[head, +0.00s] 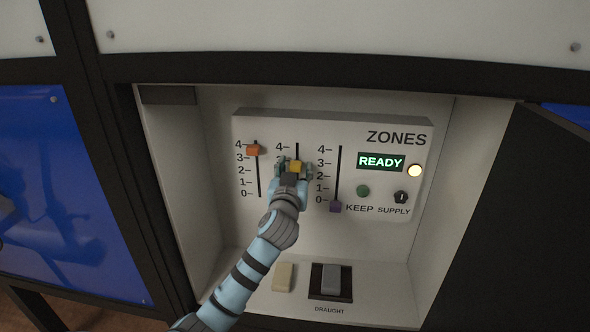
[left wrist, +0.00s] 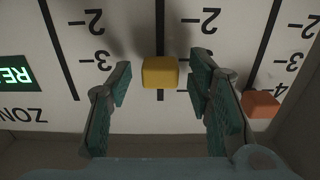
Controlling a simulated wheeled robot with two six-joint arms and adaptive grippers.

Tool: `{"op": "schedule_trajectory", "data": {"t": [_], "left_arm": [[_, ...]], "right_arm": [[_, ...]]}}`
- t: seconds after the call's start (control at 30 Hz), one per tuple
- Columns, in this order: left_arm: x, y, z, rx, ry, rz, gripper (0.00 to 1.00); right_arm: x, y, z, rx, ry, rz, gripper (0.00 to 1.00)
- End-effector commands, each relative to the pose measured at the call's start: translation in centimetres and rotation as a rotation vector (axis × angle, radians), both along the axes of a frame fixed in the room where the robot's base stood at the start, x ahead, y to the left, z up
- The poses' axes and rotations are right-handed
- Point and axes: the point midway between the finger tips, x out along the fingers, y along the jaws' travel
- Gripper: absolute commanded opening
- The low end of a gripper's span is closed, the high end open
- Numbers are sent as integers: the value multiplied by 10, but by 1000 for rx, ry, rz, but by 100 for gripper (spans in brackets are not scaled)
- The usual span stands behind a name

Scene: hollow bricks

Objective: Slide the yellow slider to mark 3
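The yellow slider (head: 295,166) is a small block on the middle of three vertical slots, level with about mark 3. It also shows in the left wrist view (left wrist: 160,72), where the picture is upside down. My left gripper (head: 292,168) reaches up from below in front of it. In the left wrist view, its two teal fingers (left wrist: 162,82) stand on either side of the slider with a gap on each side, so it is open around it. The middle scale's lower marks are hidden behind my arm in the head view. My right gripper is not in view.
An orange slider (head: 253,150) sits by mark 4 on the left slot, and a purple slider (head: 336,206) by mark 0 on the right. A READY display (head: 380,162), lit lamp (head: 414,171), green button (head: 363,191) and black knob (head: 401,197) are at right. Recess walls enclose the panel.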

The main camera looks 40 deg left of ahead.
Motion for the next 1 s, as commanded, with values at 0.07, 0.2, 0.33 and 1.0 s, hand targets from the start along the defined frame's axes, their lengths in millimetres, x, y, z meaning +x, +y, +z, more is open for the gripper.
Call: {"op": "schedule_trajectory", "data": {"t": [0.07,0.2,0.33,1.0], "left_arm": [[0,0,0,0,0,0,47],[0,0,0,0,1,0,47],[-10,-6,-1,0,1,0,47],[-105,-59,0,0,1,0,47]], "right_arm": [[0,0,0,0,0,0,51],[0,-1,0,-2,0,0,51],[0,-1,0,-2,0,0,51],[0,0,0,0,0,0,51]]}}
